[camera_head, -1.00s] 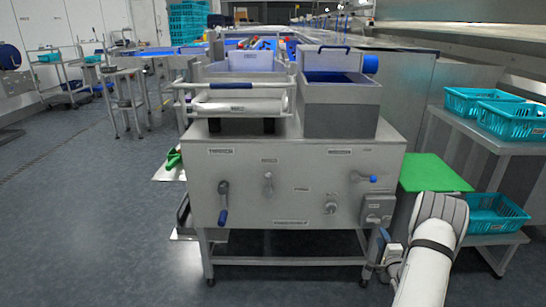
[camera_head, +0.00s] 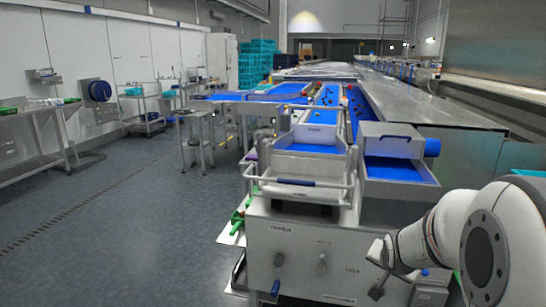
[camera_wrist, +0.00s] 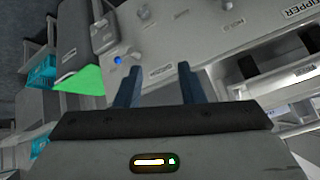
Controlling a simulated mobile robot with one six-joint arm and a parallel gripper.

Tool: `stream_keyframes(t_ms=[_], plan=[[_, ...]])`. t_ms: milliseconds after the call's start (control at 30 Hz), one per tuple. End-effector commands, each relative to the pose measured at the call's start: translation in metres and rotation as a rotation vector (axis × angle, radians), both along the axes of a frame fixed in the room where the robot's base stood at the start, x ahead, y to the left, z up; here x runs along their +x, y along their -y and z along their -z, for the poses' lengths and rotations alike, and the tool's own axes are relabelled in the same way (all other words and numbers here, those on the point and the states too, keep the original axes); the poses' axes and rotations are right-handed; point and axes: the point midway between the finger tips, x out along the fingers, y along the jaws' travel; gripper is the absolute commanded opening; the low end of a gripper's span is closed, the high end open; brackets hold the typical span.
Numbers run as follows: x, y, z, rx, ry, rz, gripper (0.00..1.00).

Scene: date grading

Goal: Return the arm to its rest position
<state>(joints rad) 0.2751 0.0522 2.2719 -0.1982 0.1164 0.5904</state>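My gripper shows in the wrist view (camera_wrist: 157,88) with its two dark blue fingers apart and nothing between them. Beyond the fingers is the grey front of the metal machine, with its knobs and labels. In the head view my white arm (camera_head: 440,235) is folded at the lower right, in front of the machine (camera_head: 310,250). The fingertips cannot be made out clearly there.
The machine has a blue-lined hopper (camera_head: 400,169) and a front rail (camera_head: 300,195). A blue belt (camera_head: 330,97) runs behind it. Open floor (camera_head: 130,220) lies to the left, with a steel table (camera_head: 40,108) and trolleys. A green board (camera_wrist: 80,76) shows in the wrist view.

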Motion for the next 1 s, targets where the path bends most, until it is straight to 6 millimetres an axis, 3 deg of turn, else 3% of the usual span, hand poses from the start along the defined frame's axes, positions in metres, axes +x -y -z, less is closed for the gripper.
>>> stream_keyframes(t_ms=[33, 200, 400, 500, 633, 1000], plan=[[-0.021, -0.020, -0.035, -0.022, -0.049, -0.058, 0.35], [-0.098, -0.076, -0.088, -0.072, -0.245, -0.268, 0.35], [-0.182, -0.120, -0.126, -0.094, -0.420, -0.509, 0.35], [-0.208, -0.131, -0.133, -0.094, -0.471, -0.588, 0.35], [-0.223, -0.136, -0.135, -0.094, -0.502, -0.635, 0.35], [-0.224, -0.136, -0.135, -0.094, -0.503, -0.637, 0.35]])
